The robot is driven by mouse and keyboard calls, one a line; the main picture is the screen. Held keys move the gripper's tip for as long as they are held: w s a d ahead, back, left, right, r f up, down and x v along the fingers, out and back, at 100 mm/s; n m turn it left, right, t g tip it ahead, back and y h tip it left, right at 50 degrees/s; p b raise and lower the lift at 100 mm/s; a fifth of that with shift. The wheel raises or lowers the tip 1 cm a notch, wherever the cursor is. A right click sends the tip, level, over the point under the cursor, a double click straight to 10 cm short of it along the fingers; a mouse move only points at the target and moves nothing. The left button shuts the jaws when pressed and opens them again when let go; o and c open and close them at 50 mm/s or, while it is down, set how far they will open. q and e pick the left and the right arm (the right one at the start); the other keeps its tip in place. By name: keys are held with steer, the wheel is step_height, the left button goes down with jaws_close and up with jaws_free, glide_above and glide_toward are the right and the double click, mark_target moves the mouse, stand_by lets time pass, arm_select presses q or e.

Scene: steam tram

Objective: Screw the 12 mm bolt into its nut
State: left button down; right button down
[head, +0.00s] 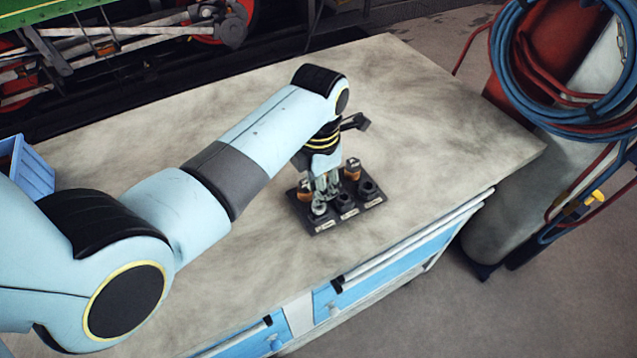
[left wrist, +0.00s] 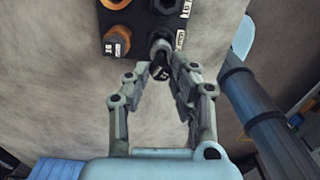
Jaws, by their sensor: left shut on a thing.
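A dark board (head: 313,228) with several nuts and bolts lies on the bench top. Its corner also shows at the top of the left wrist view (left wrist: 136,25). My left gripper (head: 323,187) points down over the board's near-left part. In the left wrist view the left gripper (left wrist: 160,76) is shut on a dark bolt (left wrist: 160,70) with a pale mark on its head; I take it for the 12 mm bolt. A grey nut or socket (left wrist: 162,47) is right by the bolt at the board's corner. Whether the threads touch is hidden. My right gripper is not in view.
Orange-topped parts (head: 353,167) and dark sockets (head: 368,189) with white labels stand close beside the gripper. The bench top (head: 440,120) is clear around the board. A blue crate (head: 32,168) is at the left, and a hose-draped cylinder (head: 530,195) stands beyond the right edge.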

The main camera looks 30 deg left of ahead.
arm_select(q)
steer(key=shift+f, duration=1)
stand_by(1.5)
steer(key=c, duration=1.7)
jaws_free()
steer(key=shift+c, duration=0.2)
jaws_close()
steer(key=m, duration=0.5)
steer(key=shift+m, duration=0.4)
steer(key=m, duration=0.5)
steer(key=shift+m, duration=0.7)
